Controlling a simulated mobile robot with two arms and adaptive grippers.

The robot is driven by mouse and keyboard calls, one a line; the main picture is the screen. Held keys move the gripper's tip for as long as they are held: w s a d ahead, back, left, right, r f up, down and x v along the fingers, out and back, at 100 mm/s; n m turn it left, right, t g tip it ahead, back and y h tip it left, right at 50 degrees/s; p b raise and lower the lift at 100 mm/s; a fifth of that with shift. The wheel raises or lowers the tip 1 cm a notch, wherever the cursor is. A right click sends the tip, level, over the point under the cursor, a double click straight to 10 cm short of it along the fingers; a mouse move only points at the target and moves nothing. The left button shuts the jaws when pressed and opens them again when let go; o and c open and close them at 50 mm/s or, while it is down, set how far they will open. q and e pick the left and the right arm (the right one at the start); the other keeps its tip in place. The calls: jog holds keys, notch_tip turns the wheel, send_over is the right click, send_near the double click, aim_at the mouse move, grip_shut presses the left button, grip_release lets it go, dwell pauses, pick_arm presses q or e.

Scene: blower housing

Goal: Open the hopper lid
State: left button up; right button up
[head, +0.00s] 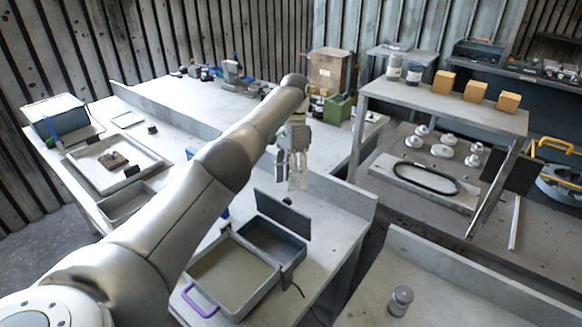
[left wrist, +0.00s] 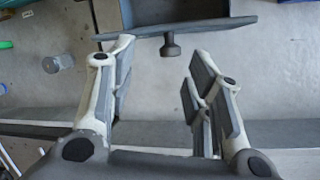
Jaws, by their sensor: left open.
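The hopper lid (head: 283,214) is a dark grey flat panel. It stands about upright along the back edge of an open dark compartment (head: 272,243) of the grey housing on the near table. A small dark knob (head: 287,202) sits on its far face. My left gripper (head: 297,184) hangs above and behind the lid, pointing down, open and empty. In the left wrist view the lid (left wrist: 215,25) shows nearly edge-on, and its knob (left wrist: 171,48) lies in the gap between the open fingers (left wrist: 160,55). I cannot tell any contact. My right gripper is out of view.
The housing's tan-surfaced part (head: 232,277) has a purple handle (head: 200,302) at the front. A small grey jar (head: 401,300) stands on the table at right. A raised table rim (head: 345,203) runs behind the housing. A shelf (head: 440,103) with orange boxes stands at right.

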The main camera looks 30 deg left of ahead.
pick_arm(q)
jog(key=shift+r, duration=1.55)
